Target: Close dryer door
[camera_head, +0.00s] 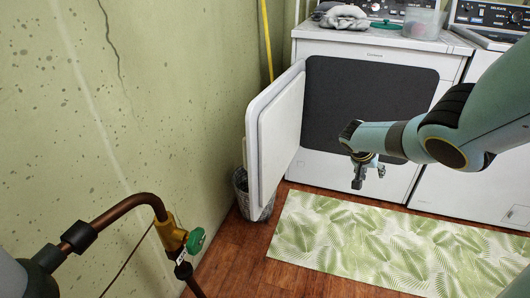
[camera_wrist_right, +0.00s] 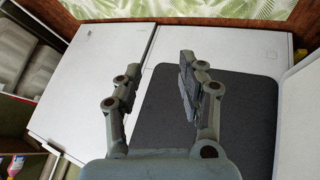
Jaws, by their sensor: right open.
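The white dryer (camera_head: 455,62) stands against the back wall. Its dark opening (camera_head: 350,95) is uncovered. The white dryer door (camera_head: 278,140) is swung wide open on the left, pointing out toward me. My right gripper (camera_head: 369,177) hangs in front of the dryer, right of the door and apart from it. In the right wrist view the gripper (camera_wrist_right: 160,62) has its fingers spread with nothing between them, over the dryer front and the dark opening (camera_wrist_right: 200,120). A white panel, apparently the door (camera_wrist_right: 299,115), shows at the right edge there. My left gripper is not in view.
A second white appliance (camera_head: 470,185) stands right of the dryer. A leaf-patterned mat (camera_head: 380,245) lies on the wooden floor. A waste basket (camera_head: 242,190) sits behind the door by the wall. A copper pipe with a green-handled valve (camera_head: 195,240) is at lower left.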

